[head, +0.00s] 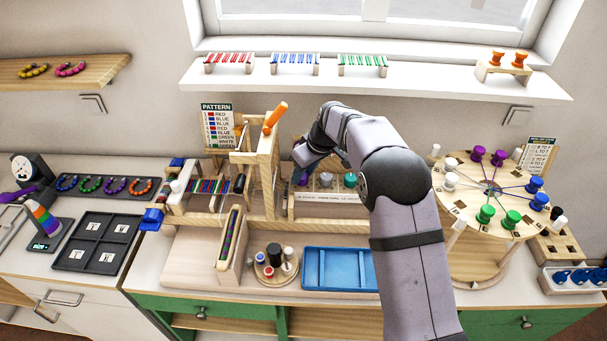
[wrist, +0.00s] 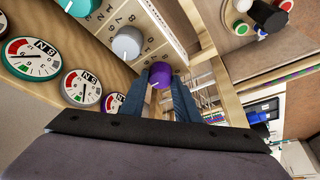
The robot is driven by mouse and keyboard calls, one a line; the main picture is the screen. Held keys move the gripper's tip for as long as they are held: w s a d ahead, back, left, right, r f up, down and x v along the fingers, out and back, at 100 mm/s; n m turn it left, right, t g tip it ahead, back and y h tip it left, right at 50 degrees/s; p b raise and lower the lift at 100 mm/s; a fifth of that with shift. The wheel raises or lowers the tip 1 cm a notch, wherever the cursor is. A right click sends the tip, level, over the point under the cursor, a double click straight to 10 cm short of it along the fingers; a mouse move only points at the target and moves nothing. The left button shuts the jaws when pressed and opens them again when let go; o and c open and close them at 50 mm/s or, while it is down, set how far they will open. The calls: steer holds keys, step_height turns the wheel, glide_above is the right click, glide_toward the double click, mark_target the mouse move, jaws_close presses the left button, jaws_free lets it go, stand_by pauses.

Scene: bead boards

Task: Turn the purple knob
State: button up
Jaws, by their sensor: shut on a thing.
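The purple knob (wrist: 160,75) shows in the wrist view, on a wooden panel with printed numbers. The two blue-grey fingers of my gripper (wrist: 158,98) sit on either side of it and are shut on it. In the head view my gripper (head: 303,157) reaches down at the left end of the knob panel (head: 328,198). The knob is mostly hidden by my gripper there. A grey knob (wrist: 127,43) and a teal knob (wrist: 78,6) stand in line with the purple one.
Several round dials (wrist: 82,87) line the panel beside the knobs. A wooden frame with an orange handle (head: 276,116) stands close left of my gripper. A round peg table (head: 490,190) is on the right. A blue tray (head: 340,252) lies in front.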

stand_by(0.3)
steer(key=o, duration=1)
steer(key=shift+o, duration=0.2)
steer(key=shift+r, duration=0.15)
steer(key=b+v, duration=0.3)
steer(key=v, duration=0.4)
steer(key=shift+s+d, duration=0.1)
steer(key=s+d+f+m+g+h, duration=0.1)
steer(key=s+d+f+m, duration=0.2)
steer(key=s, duration=0.8)
steer(key=s+d+f+m+g+h, duration=0.1)
steer(key=s+d+f+m, duration=0.2)
steer(key=s+d, duration=0.5)
steer(key=s+d+f+m+g+h, duration=0.1)
steer(key=s+d+f+m, duration=0.2)
steer(key=s, duration=1.2)
steer(key=shift+s+d+f, duration=0.25)
steer(key=shift+d+f, duration=0.45)
steer(key=shift+d, duration=0.55)
